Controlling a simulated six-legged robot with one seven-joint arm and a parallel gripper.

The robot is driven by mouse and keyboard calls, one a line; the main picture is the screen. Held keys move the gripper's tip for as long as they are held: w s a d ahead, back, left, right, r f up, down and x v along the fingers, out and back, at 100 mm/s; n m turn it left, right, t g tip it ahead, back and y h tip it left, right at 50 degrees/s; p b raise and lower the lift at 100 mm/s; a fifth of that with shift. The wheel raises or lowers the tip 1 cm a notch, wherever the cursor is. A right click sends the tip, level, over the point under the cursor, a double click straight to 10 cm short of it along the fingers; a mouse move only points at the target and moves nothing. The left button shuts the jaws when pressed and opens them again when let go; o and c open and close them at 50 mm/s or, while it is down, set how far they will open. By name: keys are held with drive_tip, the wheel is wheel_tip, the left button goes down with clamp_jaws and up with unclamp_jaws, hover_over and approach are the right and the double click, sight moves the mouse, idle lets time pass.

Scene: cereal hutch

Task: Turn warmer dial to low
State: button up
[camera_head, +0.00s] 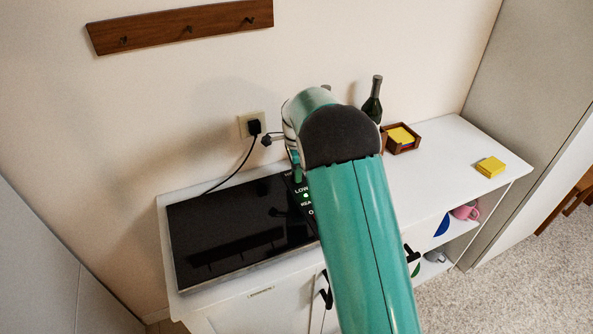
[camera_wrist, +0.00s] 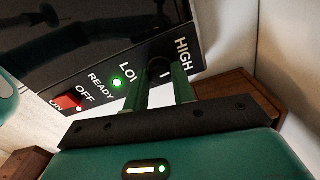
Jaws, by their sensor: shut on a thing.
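The warmer (camera_head: 235,225) is a flat black-topped unit on the left half of a white cabinet, with a cord to the wall. In the wrist view its black control panel (camera_wrist: 100,65) carries the labels OFF, READY, LOW and HIGH. A green light glows by READY, and a red switch (camera_wrist: 68,102) sits near OFF. My gripper (camera_wrist: 160,82) is shut on the dark round dial (camera_wrist: 160,67), between LOW and HIGH. The fingers cover much of the dial, so its exact setting cannot be told. In the head view my arm hides the dial.
A dark bottle (camera_head: 372,104), a wooden holder with yellow notes (camera_head: 402,138) and a yellow pad (camera_head: 490,167) stand on the white cabinet (camera_head: 440,180), right of my arm. A pink mug (camera_head: 466,212) is on the shelf below. A wall outlet (camera_head: 246,123) holds the plug.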

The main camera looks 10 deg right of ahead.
drive_tip(key=n, duration=0.4)
drive_tip(key=shift+n, duration=0.4)
drive_tip(key=n, duration=0.4)
drive_tip(key=shift+r+n, duration=0.1)
drive_tip(key=shift+n, duration=0.2)
drive_tip(key=n, duration=0.4)
drive_tip(key=shift+n, duration=0.3)
drive_tip(key=n, duration=1.2)
drive_tip(key=shift+n, duration=0.3)
drive_tip(key=n, duration=0.4)
drive_tip(key=shift+n, duration=2.1)
